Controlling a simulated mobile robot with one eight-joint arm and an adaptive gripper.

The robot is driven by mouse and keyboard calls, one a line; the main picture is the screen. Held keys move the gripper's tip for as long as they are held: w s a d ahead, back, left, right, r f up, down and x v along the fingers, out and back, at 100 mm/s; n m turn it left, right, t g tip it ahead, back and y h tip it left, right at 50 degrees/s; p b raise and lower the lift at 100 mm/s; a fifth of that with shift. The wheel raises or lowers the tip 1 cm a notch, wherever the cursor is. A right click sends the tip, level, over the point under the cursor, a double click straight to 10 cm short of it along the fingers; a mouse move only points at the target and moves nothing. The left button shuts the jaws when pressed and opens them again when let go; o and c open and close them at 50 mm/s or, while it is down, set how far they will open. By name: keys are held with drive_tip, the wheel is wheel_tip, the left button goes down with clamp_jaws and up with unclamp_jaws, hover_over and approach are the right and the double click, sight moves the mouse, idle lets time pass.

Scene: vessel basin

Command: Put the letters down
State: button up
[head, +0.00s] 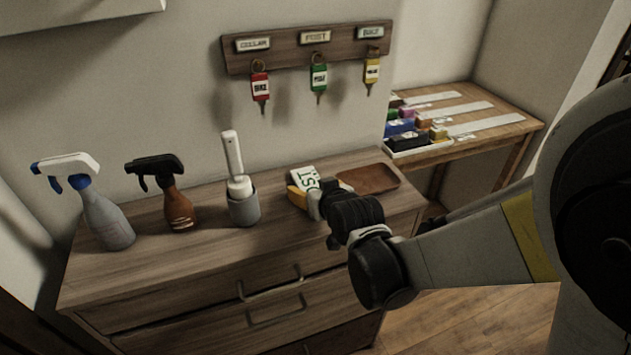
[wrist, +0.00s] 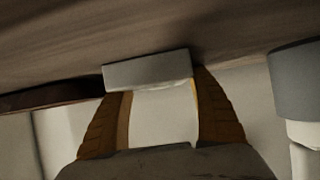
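The letters (head: 304,179), a white stack with dark printing, stand between the fingers of my gripper (head: 303,197) over the top of the wooden dresser. In the wrist view, the pale grey edge of the letters (wrist: 148,68) lies across the tips of my gripper (wrist: 160,90), with an orange-brown finger on each side. My gripper is shut on them. The letters' edge is very close to the dresser top (wrist: 60,35); I cannot tell whether it touches. My gripper and arm hide part of the letters in the head view.
A brown tray (head: 369,179) lies right of the letters. A grey pot (head: 244,208) with a white-handled tool stands to the left, beyond it a brown spray bottle (head: 178,208) and a grey one (head: 106,221). A key rack (head: 290,47) hangs above. The dresser's front strip is clear.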

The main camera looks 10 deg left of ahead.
drive_tip(key=shift+r, duration=0.15)
drive_tip(key=shift+s+d+r+p, duration=0.1)
drive_tip(key=shift+s+r+p, duration=0.1)
drive_tip(key=shift+p, duration=0.15)
drive_tip(key=p+v, duration=0.3)
drive_tip(key=v, duration=0.8)
drive_tip(key=shift+s+d+p, duration=0.2)
drive_tip(key=shift+s+p, duration=0.05)
drive_tip(key=shift+p, duration=0.15)
drive_tip(key=shift+d+r, duration=0.1)
drive_tip(key=shift+d, duration=0.25)
drive_tip(key=s+d+r+m+h, duration=0.1)
drive_tip(key=d+h, duration=0.1)
drive_tip(key=d, duration=0.5)
drive_tip(key=s+d+r+m+g+h, duration=0.1)
drive_tip(key=s+d+r+m, duration=0.1)
drive_tip(key=d, duration=0.5)
drive_tip(key=shift+d+h, duration=0.4)
drive_tip(key=shift+o, duration=0.7)
drive_tip(key=s+d+m+g+h, duration=0.2)
drive_tip(key=s+d+m, duration=0.1)
drive_tip(key=s+d, duration=0.7)
drive_tip(key=shift+d+r, duration=0.3)
drive_tip(key=shift+r, duration=0.15)
drive_tip(key=shift+w, duration=0.1)
